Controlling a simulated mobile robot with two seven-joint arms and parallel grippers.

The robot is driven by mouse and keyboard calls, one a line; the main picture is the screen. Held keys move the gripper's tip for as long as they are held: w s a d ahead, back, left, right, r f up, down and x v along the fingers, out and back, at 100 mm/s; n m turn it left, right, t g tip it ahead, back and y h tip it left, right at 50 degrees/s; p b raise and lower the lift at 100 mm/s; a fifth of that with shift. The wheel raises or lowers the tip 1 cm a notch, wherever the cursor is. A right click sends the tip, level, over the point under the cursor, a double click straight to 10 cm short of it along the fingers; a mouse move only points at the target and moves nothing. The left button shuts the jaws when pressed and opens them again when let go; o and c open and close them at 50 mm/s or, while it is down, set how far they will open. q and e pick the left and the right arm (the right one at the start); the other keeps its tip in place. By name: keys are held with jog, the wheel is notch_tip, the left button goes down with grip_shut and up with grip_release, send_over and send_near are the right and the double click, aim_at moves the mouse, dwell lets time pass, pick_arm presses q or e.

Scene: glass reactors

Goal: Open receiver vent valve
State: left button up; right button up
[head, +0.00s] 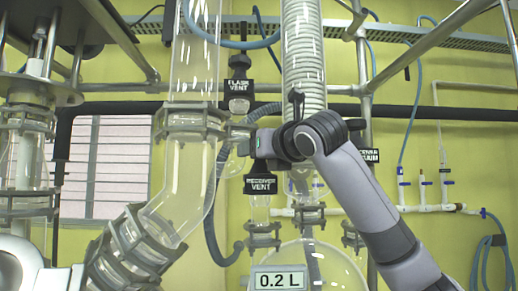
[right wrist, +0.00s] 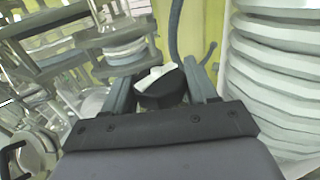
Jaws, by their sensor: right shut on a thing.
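The receiver vent valve has a black knob with a white bar handle (right wrist: 160,80), seen in the right wrist view. My right gripper (right wrist: 160,88) has one finger on each side of this knob and is shut on it. In the head view, my right gripper (head: 245,140) reaches in from the right, just above the black RECEIVER VENT label (head: 262,186). There the knob is hidden behind the gripper. Whether the valve is open or closed cannot be told. My left gripper is not in view.
The FLASH VENT label (head: 237,87) hangs above my right gripper. A glass coil condenser (head: 303,50) stands close behind my right wrist, and glass tubing (head: 190,185) is to the left. A round receiver flask with a 0.2 L display (head: 279,280) sits below.

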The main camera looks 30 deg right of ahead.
jog(key=shift+s+r, duration=0.15)
jog(key=shift+r, duration=0.15)
jog(key=o, duration=0.7)
jog(key=shift+s+d, duration=0.1)
jog(key=shift+o, duration=0.2)
